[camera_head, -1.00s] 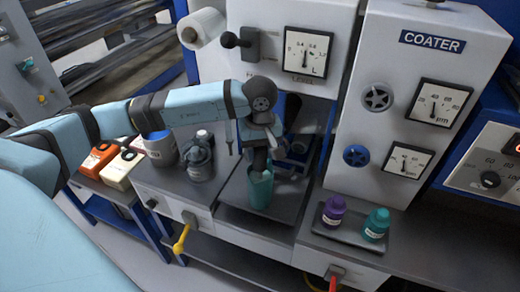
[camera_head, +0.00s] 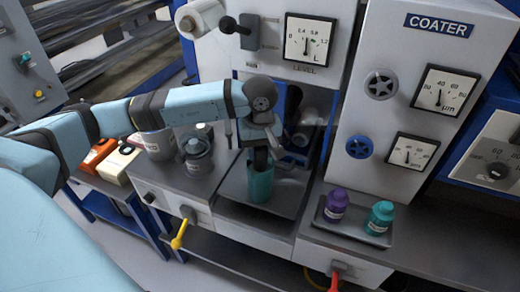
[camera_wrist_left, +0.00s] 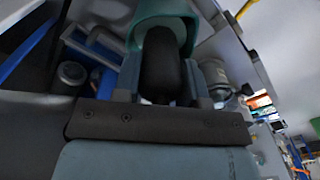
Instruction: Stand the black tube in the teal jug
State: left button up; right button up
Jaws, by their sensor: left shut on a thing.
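The teal jug (camera_head: 260,186) stands on a dark tray in the bay at the middle of the head view. My left gripper (camera_head: 261,154) is over the jug's mouth, pointing down. It is shut on the black tube (camera_wrist_left: 162,68), which shows large between the fingers in the left wrist view. The tube's far end reaches into the opening of the jug, whose rim (camera_wrist_left: 150,22) shows around it. How deep the tube sits, and whether it touches the bottom, is hidden. My right gripper is in neither view.
A grey lidded jar (camera_head: 196,157) and a larger grey pot (camera_head: 157,143) stand left of the jug. A purple bottle (camera_head: 336,205) and a teal bottle (camera_head: 379,217) stand on a small tray at right. The coater panel (camera_head: 400,95) rises behind.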

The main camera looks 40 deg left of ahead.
pick_arm(q)
jog(key=o, duration=0.9)
jog(key=shift+o, duration=0.2)
notch_tip(320, 180, up, 14)
jog(key=shift+b, duration=0.4)
